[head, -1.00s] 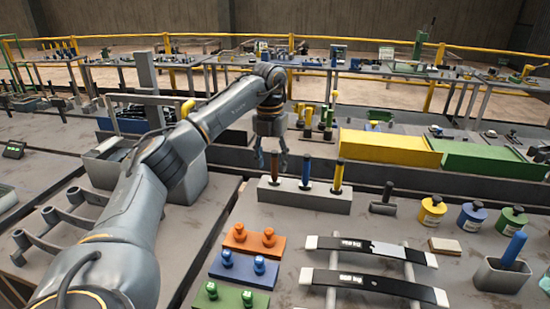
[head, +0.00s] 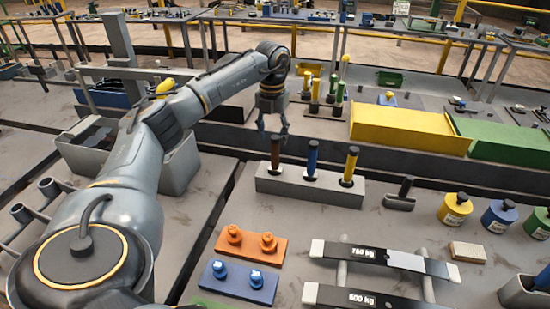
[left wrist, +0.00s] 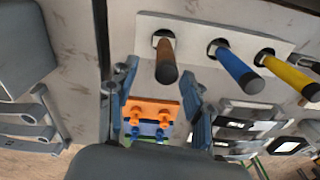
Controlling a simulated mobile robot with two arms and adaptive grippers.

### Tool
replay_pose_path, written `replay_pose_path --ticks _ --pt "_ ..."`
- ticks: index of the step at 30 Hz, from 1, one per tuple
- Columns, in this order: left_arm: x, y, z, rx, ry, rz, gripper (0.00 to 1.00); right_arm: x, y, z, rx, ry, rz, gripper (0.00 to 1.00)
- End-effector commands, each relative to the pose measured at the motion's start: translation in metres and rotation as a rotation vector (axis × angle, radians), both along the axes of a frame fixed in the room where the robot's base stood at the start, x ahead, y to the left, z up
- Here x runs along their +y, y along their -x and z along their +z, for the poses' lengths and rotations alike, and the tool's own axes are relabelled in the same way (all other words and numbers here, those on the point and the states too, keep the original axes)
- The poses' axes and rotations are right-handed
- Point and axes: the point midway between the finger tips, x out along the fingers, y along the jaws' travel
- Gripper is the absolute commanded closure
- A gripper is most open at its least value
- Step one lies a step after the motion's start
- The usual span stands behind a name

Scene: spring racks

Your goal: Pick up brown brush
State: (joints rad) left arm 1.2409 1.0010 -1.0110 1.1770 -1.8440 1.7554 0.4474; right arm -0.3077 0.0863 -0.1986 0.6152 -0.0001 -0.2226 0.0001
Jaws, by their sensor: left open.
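The brown brush (head: 275,154) stands upright, handle up, in the left hole of a light grey block (head: 262,184). A blue-handled one (head: 312,159) and a yellow-handled one (head: 349,164) stand to its right. My left gripper (head: 272,132) is open and empty, just above the brown handle's top in the head view, apart from it as far as I can tell. In the left wrist view, the brown brush (left wrist: 166,62) points toward the camera between the open fingers of my left gripper (left wrist: 158,72). Its lower end is hidden in the block. My right gripper is not in view.
Orange (head: 251,245) and blue (head: 238,281) blocks with knobs lie in front of the brush block. Labelled bars (head: 385,257) lie to the right. A grey-handled tool (head: 400,194) stands right of the block. Yellow (head: 410,130) and green (head: 500,141) bins stand behind.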

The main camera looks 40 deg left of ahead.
Motion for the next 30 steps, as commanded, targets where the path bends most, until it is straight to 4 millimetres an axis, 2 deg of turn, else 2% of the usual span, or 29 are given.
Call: replay_pose_path --ticks 8,12,16,25,30 --pt "-0.002 -0.001 -0.021 0.004 -0.001 -0.001 0.49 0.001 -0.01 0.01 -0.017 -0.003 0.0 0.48" --pt "-0.006 -0.003 -0.041 0.004 0.0 -0.001 0.49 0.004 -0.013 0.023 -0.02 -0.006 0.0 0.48" --pt "-0.006 -0.003 -0.059 0.003 0.0 0.0 0.49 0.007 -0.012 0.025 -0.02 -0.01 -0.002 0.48" --pt "-0.006 -0.004 -0.065 0.0 0.0 0.0 0.49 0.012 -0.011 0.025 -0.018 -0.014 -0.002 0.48" --pt "-0.005 -0.004 -0.065 0.0 0.0 0.0 0.84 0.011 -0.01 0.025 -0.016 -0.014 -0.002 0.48"
